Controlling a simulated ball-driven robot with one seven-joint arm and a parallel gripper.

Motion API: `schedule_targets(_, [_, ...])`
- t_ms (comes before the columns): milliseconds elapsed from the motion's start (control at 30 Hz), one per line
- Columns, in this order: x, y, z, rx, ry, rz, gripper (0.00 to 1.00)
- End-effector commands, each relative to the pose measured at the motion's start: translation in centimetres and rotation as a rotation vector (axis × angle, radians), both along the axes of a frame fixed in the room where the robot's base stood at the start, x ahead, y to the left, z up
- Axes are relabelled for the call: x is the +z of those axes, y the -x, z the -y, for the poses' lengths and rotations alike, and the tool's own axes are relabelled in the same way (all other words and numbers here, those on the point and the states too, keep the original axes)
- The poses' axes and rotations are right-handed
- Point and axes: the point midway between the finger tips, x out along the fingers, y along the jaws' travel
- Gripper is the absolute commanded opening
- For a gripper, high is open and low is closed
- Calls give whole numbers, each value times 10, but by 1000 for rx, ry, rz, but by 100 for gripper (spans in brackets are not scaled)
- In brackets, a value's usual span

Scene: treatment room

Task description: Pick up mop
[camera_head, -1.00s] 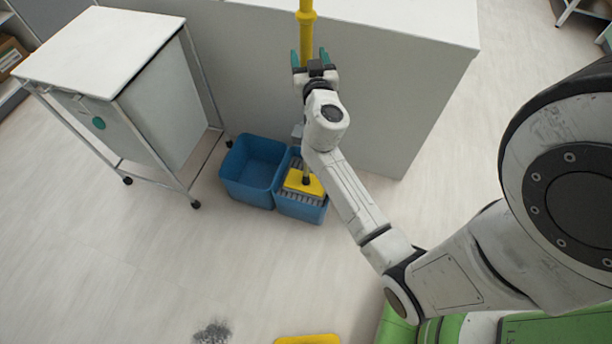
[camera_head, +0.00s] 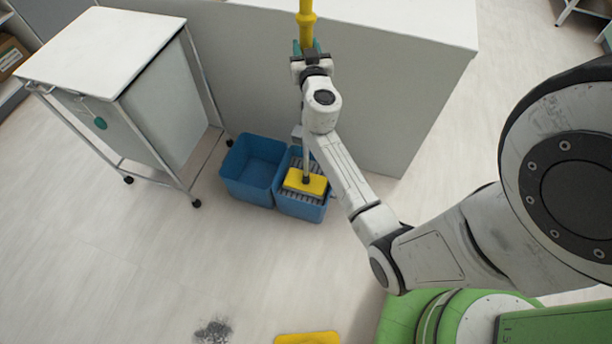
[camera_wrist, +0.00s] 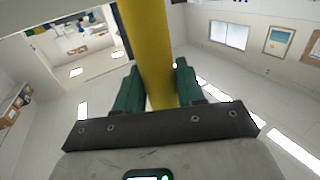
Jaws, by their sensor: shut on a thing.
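The mop's yellow handle (camera_head: 306,20) stands upright at the top of the head view, in front of the white counter. Its yellow head (camera_head: 305,183) rests on the grey wringer grid of the right blue bucket (camera_head: 300,208). My gripper (camera_head: 307,47) is shut on the yellow handle, high up. In the wrist view the handle (camera_wrist: 152,50) passes between the green fingers of my gripper (camera_wrist: 158,88). My arm hides part of the mop's lower shaft.
A second blue bucket (camera_head: 253,170) adjoins on the left. A white trolley (camera_head: 105,45) stands left of it. The white counter (camera_head: 372,85) is close behind the mop. A dark smudge (camera_head: 212,332) and a yellow object (camera_head: 307,338) are on the otherwise clear floor in front.

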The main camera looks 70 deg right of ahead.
Motion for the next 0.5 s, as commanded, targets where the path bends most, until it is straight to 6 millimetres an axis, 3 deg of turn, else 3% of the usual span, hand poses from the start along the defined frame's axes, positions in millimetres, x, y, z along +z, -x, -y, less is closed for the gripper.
schedule_targets(300, [2, 0, 0, 1, 3, 2, 2])
schedule_targets(500, [2, 0, 0, 1, 3, 2, 2])
